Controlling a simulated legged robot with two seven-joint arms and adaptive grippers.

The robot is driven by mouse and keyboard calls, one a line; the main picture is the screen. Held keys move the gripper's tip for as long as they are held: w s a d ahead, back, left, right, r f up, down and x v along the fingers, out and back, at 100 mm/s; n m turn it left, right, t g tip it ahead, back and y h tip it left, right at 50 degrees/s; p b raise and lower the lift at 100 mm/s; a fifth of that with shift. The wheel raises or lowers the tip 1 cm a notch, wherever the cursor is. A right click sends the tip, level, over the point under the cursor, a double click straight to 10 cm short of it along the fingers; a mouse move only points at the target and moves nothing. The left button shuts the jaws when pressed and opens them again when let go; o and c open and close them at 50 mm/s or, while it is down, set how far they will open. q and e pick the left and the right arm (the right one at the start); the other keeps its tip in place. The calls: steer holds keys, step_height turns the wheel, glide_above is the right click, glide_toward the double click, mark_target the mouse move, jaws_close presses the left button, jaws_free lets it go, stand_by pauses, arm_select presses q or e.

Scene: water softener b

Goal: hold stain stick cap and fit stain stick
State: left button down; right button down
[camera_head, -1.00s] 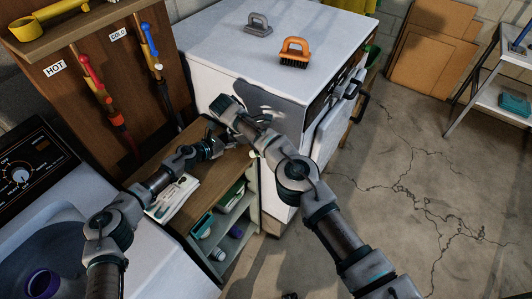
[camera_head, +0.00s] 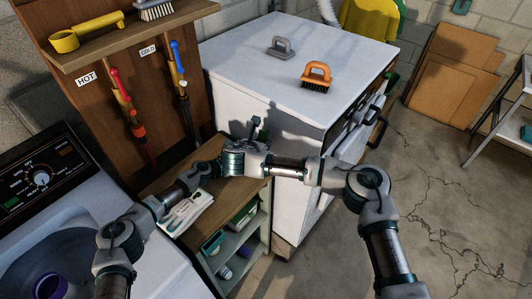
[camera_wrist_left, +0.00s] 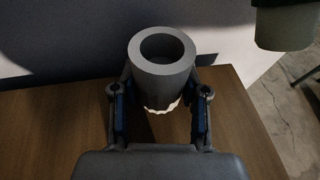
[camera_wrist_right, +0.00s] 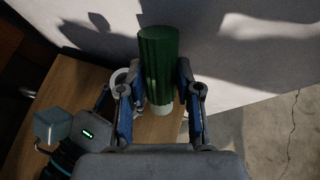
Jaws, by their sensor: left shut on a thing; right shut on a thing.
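My left gripper (camera_wrist_left: 160,97) is shut on a grey hollow cylinder (camera_wrist_left: 160,75), apparently the stain stick cap, with its round opening toward the camera and a pale ridged lower end. The cap's rim also shows in the right wrist view (camera_wrist_right: 119,79). My right gripper (camera_wrist_right: 155,75) is shut on a ribbed dark green cylinder (camera_wrist_right: 160,55) with a pale lower end, apparently the stain stick. Stick and cap are close together but appear apart. In the head view my right wrist hides most of the left gripper.
The white appliance (camera_head: 290,60) stands close behind the grippers, with an orange brush (camera_head: 317,76) and a grey brush (camera_head: 281,47) on top. A washer (camera_head: 60,180) is at left.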

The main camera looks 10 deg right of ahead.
arm_select(q)
steer(key=shift+d+f, duration=0.1)
steer(key=shift+d, duration=0.1)
arm_select(e)
steer(key=shift+w+a+r+n+t+y, duration=0.55)
steer(key=shift+n+t+y, duration=0.45)
steer(key=shift+n+y, duration=0.9)
steer(key=shift+w+a+r+n+t+y, duration=0.6)
steer(key=shift+n+t+y, duration=0.65)
steer(key=shift+y, duration=1.05)
steer(key=shift+w+a+r+n+t+y, duration=0.4)
steer(key=shift+w+r+n+t+y, duration=0.3)
steer(key=shift+n+y, duration=1.35)
arm_select(q)
steer(key=shift+a, duration=0.2)
arm_select(e)
steer(key=shift+s, duration=0.1)
steer(key=shift+s, duration=0.1)
steer(key=shift+f, duration=2.25)
steer(key=shift+d+f, duration=0.1)
steer(key=shift+f, duration=0.05)
